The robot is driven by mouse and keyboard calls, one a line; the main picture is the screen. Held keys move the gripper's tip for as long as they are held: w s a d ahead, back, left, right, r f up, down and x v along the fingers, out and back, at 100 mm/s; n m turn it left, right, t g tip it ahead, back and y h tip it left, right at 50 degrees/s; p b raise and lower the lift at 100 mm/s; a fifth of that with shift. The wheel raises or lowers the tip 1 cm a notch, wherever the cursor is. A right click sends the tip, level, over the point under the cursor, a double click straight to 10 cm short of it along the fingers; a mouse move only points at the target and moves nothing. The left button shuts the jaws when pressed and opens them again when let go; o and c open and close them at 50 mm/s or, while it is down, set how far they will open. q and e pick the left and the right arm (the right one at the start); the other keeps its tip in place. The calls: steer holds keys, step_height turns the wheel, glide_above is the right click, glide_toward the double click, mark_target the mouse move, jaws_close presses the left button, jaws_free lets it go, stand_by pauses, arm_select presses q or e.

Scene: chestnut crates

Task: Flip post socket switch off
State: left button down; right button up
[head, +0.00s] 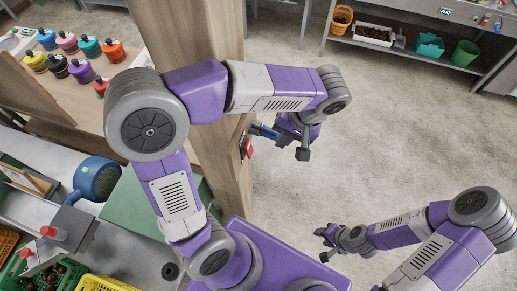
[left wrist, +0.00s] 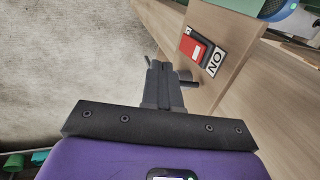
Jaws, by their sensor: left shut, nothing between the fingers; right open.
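The post socket switch is a red rocker (left wrist: 194,49) with a pale stripe, on a dark plate with a white ON label (left wrist: 212,59). It is mounted on the wooden post (left wrist: 232,88). In the head view the red switch (head: 247,148) shows edge-on at the post's right side. My left gripper (head: 257,129) is shut and empty, its fingers pointing at the post close to the switch. In the left wrist view its fingertips (left wrist: 157,63) are left of the switch; contact cannot be told. My right gripper (head: 324,243) is open, low over the floor, far from the switch.
A shelf of colourful lidded jars (head: 83,70) stands left of the post. A blue round device (head: 98,178) and crates (head: 100,284) are at lower left. A shelf with an orange bucket (head: 341,19) is at the back right. The floor between is clear.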

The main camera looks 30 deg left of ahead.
mark_target(249, 149)
arm_select(q)
steer(key=s+a+f, duration=0.1)
steer(key=a+f, duration=0.5)
steer(key=f, duration=0.3)
steer(key=shift+s+a+f, duration=0.2)
steer(key=shift+s+a, duration=0.05)
steer(key=shift+a, duration=0.05)
